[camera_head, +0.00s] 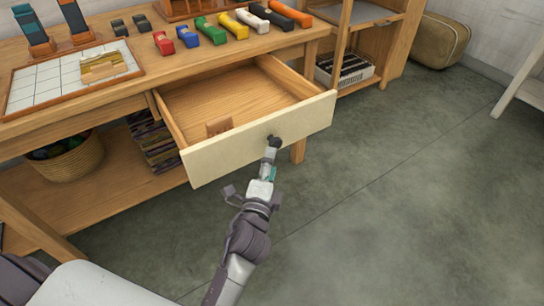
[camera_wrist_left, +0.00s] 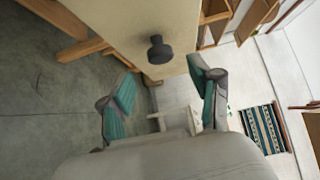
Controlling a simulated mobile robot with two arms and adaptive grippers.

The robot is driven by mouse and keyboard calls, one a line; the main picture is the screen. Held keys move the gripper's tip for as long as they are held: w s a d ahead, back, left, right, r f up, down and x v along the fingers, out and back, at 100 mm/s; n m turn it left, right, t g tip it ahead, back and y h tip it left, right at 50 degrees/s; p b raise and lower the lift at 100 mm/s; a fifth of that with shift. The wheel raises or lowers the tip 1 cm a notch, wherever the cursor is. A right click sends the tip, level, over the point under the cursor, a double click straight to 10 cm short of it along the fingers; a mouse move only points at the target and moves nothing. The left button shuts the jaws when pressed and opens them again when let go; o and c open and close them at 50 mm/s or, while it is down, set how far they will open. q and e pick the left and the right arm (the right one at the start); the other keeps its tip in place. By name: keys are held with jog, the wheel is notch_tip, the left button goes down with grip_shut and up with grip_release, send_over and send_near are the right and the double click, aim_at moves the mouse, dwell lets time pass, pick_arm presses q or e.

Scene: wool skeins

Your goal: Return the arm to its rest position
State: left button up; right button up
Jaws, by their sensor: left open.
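My left gripper (camera_head: 270,168) is at the front of the open wooden drawer, close to its dark round knob (camera_head: 274,142). In the left wrist view, my left gripper (camera_wrist_left: 163,88) has its two teal-padded fingers spread wide with nothing between them. The knob (camera_wrist_left: 160,50) shows just beyond the fingertips, on the pale drawer front (camera_wrist_left: 140,20). My right gripper is not in view.
Several coloured skeins, one of them green (camera_head: 210,30), line the tabletop beside a white gridded board (camera_head: 40,85). A basket (camera_head: 68,158) stands on the lower shelf. A tan bag (camera_head: 445,38) lies at the back. The grey floor (camera_head: 400,200) to the right is clear.

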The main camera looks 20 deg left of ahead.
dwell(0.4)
